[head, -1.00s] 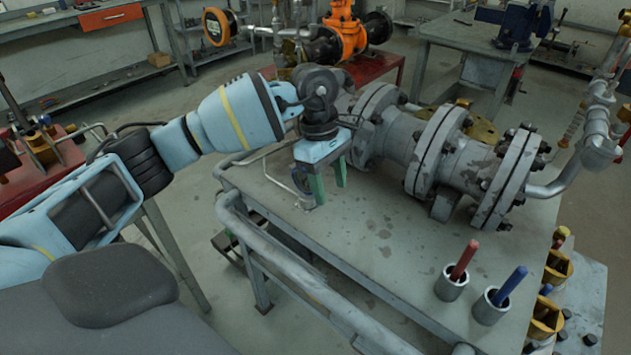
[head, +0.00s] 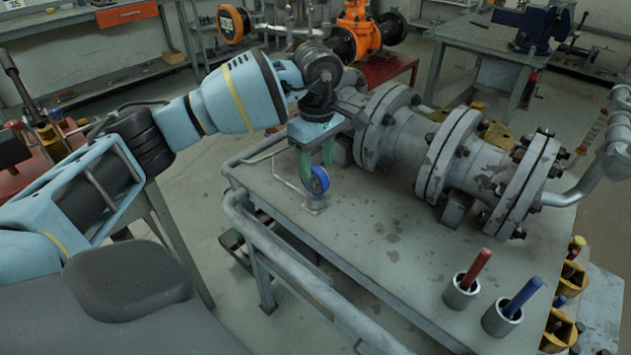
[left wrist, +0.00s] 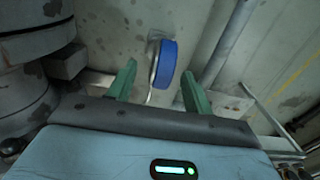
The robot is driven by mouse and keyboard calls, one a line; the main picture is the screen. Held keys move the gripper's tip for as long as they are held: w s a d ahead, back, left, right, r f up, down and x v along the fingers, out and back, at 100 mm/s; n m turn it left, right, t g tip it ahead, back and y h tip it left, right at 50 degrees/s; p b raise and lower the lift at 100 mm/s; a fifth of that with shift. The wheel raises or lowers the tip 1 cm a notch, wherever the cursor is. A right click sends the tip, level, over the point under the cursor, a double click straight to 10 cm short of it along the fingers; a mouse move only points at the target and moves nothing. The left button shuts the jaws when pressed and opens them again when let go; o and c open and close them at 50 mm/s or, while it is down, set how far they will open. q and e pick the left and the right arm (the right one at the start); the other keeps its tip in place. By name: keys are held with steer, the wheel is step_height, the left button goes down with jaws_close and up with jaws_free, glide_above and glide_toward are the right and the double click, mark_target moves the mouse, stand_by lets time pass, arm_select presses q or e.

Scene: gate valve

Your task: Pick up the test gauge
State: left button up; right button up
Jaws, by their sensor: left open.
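The test gauge looks like a small round gauge (head: 318,180) with a blue rim. It stands upright on a small fitting on the bench top, left of the flanged grey valve body. My left gripper (head: 316,158) is open right at the gauge, its green fingers pointing down. In the left wrist view the gauge (left wrist: 167,64) shows edge-on between the two green fingertips (left wrist: 159,73), with a gap on each side, nearer the right finger. I cannot tell how deep it sits between them. My right gripper is not in view.
The grey pipe and valve body (head: 430,150) fills the back of the bench (head: 385,255). Two cups with a red handle (head: 473,270) and a blue handle (head: 520,298) stand at the front right. A pipe rail (head: 290,275) runs along the bench's near edge.

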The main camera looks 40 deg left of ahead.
mark_target(315, 177)
arm_select(q)
steer(key=shift+s+a+f, duration=0.1)
steer(key=shift+f, duration=2.25)
jaws_close()
